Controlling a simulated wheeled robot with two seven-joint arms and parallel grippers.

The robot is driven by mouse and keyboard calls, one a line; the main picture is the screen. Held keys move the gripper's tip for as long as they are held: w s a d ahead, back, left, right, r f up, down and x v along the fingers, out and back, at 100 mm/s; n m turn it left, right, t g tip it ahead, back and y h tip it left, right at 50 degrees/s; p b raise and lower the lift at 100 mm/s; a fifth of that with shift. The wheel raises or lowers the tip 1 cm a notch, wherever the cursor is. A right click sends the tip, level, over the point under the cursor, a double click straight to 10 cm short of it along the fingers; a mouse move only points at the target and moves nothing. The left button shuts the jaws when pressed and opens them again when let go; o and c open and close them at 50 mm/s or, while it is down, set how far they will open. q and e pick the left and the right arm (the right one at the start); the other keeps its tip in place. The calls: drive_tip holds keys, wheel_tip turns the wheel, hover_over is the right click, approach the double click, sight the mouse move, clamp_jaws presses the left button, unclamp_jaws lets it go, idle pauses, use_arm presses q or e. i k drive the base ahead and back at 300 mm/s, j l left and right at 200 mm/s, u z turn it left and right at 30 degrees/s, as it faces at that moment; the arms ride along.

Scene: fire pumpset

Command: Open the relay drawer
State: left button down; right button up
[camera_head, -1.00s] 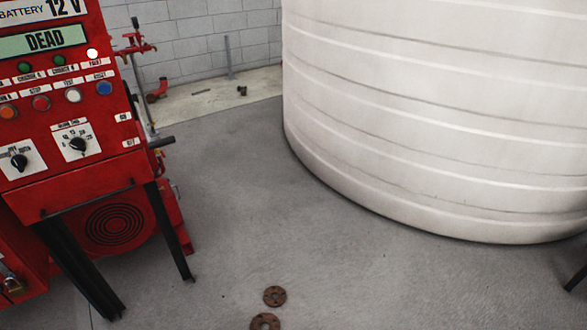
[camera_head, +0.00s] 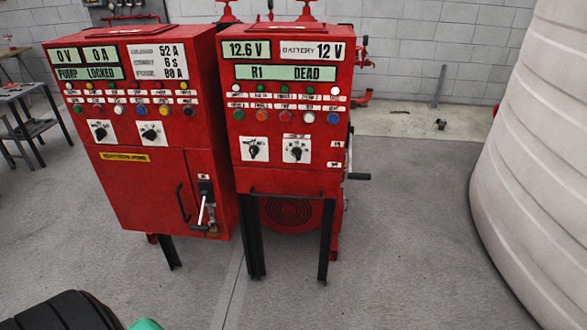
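Two red control cabinets stand side by side on dark legs. The right cabinet (camera_head: 290,125) has displays reading "12.6 V", "BATTERY 12 V" and "R1 DEAD", with lamps, buttons and two rotary knobs below. Its plain red lower front (camera_head: 290,179) has a thin dark bar (camera_head: 293,195) along the bottom edge, which looks like a drawer pull; no label naming a relay drawer is readable. This front looks flush and closed. A black lever (camera_head: 357,176) sticks out from the cabinet's right side. Neither of my grippers is in view.
The left cabinet (camera_head: 135,120) has a closed lower door with a black handle (camera_head: 183,203) and a metal lever (camera_head: 202,210). A large white tank (camera_head: 540,150) stands at right. A black ribbed object (camera_head: 58,312) fills the lower-left corner. The floor before the cabinets is clear.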

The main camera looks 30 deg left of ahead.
sight(255, 181)
drive_tip(key=u, duration=1.1)
